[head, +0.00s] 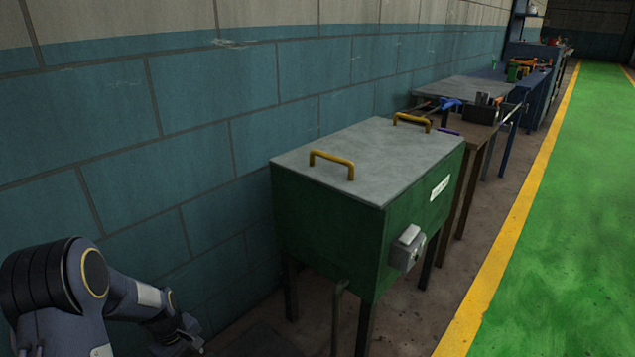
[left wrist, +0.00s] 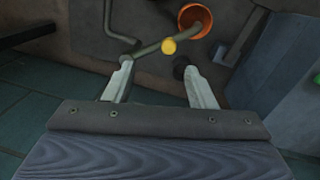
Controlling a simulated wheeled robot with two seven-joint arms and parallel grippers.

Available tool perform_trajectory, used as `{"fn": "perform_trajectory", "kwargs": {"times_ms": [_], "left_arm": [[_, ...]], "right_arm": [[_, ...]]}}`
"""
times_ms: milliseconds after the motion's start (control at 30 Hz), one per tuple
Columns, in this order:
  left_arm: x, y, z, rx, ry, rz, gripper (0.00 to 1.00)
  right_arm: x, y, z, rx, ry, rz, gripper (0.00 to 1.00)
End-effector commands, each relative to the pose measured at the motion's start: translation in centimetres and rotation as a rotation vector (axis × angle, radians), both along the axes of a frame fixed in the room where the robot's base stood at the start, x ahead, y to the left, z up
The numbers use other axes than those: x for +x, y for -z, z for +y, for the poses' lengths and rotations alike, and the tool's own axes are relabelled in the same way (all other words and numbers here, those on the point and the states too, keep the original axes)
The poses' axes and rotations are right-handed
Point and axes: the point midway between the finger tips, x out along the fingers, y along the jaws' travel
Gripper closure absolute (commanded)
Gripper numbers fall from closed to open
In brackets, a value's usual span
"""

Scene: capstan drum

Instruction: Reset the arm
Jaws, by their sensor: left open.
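My left arm comes in at the lower left of the head view, and its gripper (head: 188,335) is low beside the blue wall, left of the green cabinet. In the left wrist view the left gripper (left wrist: 158,69) has its two fingers spread apart, with nothing between the tips. Just beyond the tips is a grey-green bar (left wrist: 148,50) with a yellow round end (left wrist: 169,46) near it. I cannot tell whether the fingers touch the bar. My right gripper is in neither view.
A green cabinet (head: 330,230) on dark legs has a grey top with yellow handles (head: 332,164) and a grey box (head: 408,248) on its side. An orange cup-like object (left wrist: 196,18) shows in the wrist view. Benches line the wall. The green floor (head: 570,230) at right is clear.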

Motion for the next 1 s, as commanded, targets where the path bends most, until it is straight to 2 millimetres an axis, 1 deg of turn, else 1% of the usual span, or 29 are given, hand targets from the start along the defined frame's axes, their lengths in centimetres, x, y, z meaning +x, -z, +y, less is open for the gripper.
{"fn": "perform_trajectory", "kwargs": {"times_ms": [33, 67, 100, 167, 200, 267, 300, 367, 400, 433, 500, 633, 800, 1000], "left_arm": [[-0.5, -3.2, -0.6, -0.025, 0.031, -0.042, 0.49], [-1.0, -4.9, -1.1, -0.039, 0.055, -0.064, 0.49], [-1.7, -6.9, -1.7, -0.057, 0.092, -0.092, 0.49], [-3.0, -9.9, -2.7, -0.08, 0.149, -0.136, 0.49], [-4.0, -11.8, -3.4, -0.092, 0.19, -0.167, 0.49], [-5.6, -14.4, -4.5, -0.105, 0.253, -0.214, 0.49], [-6.8, -16.0, -5.2, -0.111, 0.297, -0.244, 0.49], [-8.7, -18.1, -6.3, -0.115, 0.365, -0.292, 0.49], [-10.1, -19.4, -6.9, -0.115, 0.411, -0.323, 0.49], [-11.2, -20.2, -7.5, -0.112, 0.446, -0.346, 0.49], [-13.5, -21.7, -8.7, -0.102, 0.526, -0.396, 0.49], [-17.2, -23.2, -10.3, -0.073, 0.645, -0.466, 0.49], [-20.7, -23.7, -11.7, -0.03, 0.76, -0.528, 0.49], [-23.9, -23.4, -13.1, 0.03, 0.874, -0.583, 0.49]], "right_arm": [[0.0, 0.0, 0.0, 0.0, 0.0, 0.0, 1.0], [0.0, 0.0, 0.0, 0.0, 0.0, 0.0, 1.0], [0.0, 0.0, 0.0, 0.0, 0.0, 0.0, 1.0], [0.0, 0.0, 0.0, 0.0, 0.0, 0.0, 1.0], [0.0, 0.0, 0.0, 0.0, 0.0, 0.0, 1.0], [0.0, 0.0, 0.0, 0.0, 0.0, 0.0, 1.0], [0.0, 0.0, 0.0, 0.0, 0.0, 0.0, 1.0], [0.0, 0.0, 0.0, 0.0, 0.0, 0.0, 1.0], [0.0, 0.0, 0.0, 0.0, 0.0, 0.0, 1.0], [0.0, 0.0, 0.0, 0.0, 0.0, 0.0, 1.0], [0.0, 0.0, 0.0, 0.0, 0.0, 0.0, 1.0], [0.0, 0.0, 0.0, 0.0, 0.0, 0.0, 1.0], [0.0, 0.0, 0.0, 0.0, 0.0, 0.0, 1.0], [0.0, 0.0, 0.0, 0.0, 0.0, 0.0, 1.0]]}}
